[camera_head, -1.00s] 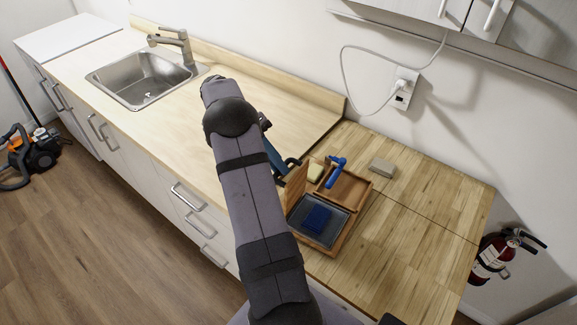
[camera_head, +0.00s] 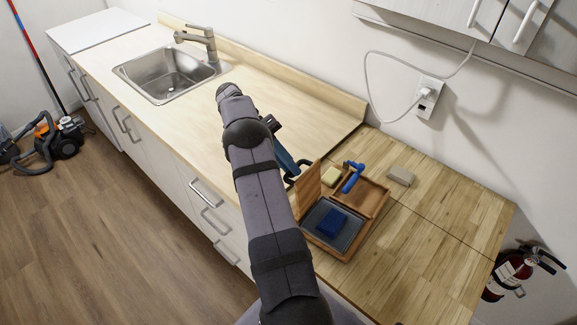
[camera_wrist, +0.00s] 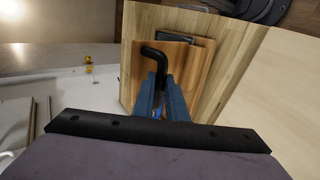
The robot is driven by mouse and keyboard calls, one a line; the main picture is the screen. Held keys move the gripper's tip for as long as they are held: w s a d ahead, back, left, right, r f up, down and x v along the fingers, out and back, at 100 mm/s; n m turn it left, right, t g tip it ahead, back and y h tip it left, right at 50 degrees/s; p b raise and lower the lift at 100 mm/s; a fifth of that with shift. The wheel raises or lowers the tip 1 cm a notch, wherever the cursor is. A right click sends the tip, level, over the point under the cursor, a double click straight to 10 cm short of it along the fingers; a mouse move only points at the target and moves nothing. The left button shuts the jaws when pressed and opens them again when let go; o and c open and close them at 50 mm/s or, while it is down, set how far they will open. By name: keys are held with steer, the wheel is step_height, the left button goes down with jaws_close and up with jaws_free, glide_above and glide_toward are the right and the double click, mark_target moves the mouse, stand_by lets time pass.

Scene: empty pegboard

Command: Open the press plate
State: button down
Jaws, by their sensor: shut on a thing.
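The press plate is a wooden panel (camera_head: 307,187) standing roughly upright at the left side of a wooden tray (camera_head: 345,256). It also shows as a brown board in the wrist view (camera_wrist: 186,62). A black bent handle (camera_wrist: 158,66) sits in front of the board there. My gripper (camera_wrist: 163,84) has blue fingers on either side of the handle's lower part, shut on it. In the head view, my gripper (camera_head: 290,168) is at the plate's left side, partly hidden behind my arm. A dark blue block (camera_head: 332,222) lies on the tray's grey inset.
A blue-handled roller (camera_head: 352,177) and a yellow sponge (camera_head: 330,177) are at the tray's back. A grey-beige block (camera_head: 401,176) lies on the counter to the right. A sink (camera_head: 168,75) is at the far left.

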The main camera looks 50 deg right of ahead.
steer(key=shift+s+f, duration=0.15)
steer(key=shift+f, duration=0.4)
steer(key=c, duration=1.8)
jaws_free()
steer(key=shift+o, duration=0.2)
steer(key=shift+d+r, duration=0.1)
steer(key=shift+r, duration=0.1)
steer(key=shift+r, duration=0.1)
steer(key=shift+r+p, duration=2)
steer(key=shift+r, duration=2.85)
steer(key=shift+n, duration=0.3)
